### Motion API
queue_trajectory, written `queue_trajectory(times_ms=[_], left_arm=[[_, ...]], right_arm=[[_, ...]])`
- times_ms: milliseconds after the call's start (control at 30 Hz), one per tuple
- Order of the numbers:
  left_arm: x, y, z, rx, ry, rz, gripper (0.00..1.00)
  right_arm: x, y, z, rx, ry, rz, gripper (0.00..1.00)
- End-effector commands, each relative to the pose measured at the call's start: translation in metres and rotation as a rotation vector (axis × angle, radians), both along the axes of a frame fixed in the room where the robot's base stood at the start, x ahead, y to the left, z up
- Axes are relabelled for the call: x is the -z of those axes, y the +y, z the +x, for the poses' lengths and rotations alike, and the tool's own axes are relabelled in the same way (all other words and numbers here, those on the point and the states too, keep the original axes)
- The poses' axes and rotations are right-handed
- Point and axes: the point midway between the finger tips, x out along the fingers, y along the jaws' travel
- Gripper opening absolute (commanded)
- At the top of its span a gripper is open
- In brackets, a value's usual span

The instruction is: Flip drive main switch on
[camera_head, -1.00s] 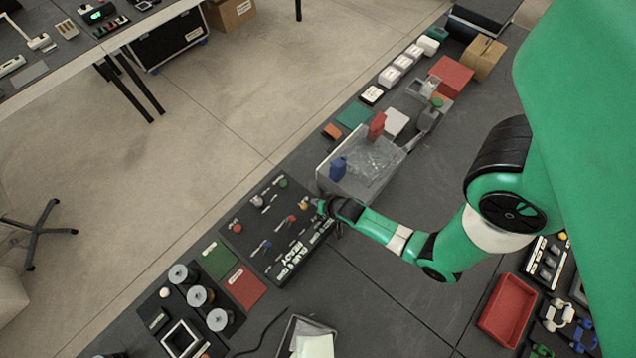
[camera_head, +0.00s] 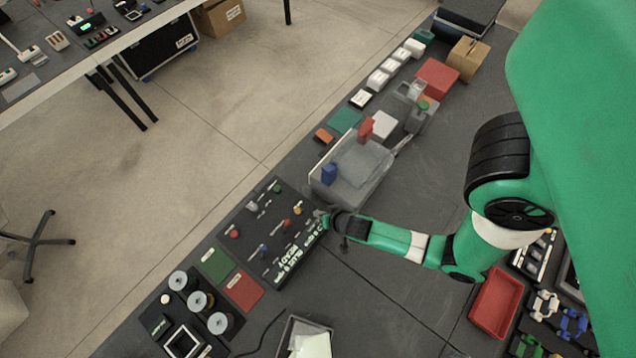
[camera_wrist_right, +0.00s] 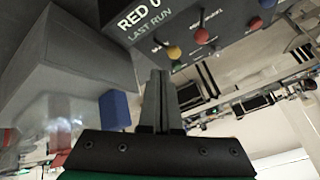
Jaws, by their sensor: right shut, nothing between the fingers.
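The dark control panel (camera_head: 252,222) lies at the lower middle of the head view, with several levers and coloured knobs. It also shows at the top of the right wrist view (camera_wrist_right: 183,12), with "RED 0 LAST RUN" lettering. There I see a yellow knob (camera_wrist_right: 173,52) and a lever with a red knob (camera_wrist_right: 201,36). I cannot tell which lever is the drive main switch. My right gripper (camera_head: 320,218) is at the panel's right corner. In the wrist view its fingers (camera_wrist_right: 158,88) are shut and empty, apart from the knobs. My left gripper is not in view.
Green (camera_head: 216,265) and red (camera_head: 243,291) squares and several spools lie left of the panel. A red tray (camera_head: 496,302) is at right.

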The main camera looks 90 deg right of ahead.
Motion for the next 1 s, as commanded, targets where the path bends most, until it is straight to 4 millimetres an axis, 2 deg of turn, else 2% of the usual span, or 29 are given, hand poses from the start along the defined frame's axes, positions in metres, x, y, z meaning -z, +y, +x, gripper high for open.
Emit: queue_trajectory(times_ms=[133,400,1000], left_arm=[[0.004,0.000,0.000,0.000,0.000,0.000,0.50],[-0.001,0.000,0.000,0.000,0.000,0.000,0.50],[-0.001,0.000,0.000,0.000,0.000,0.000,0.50]], right_arm=[[-0.010,0.024,-0.003,-0.011,0.001,-0.001,0.00],[-0.025,0.046,-0.007,-0.003,0.001,0.000,0.00],[-0.026,0.048,-0.008,0.003,-0.001,-0.001,0.00]])
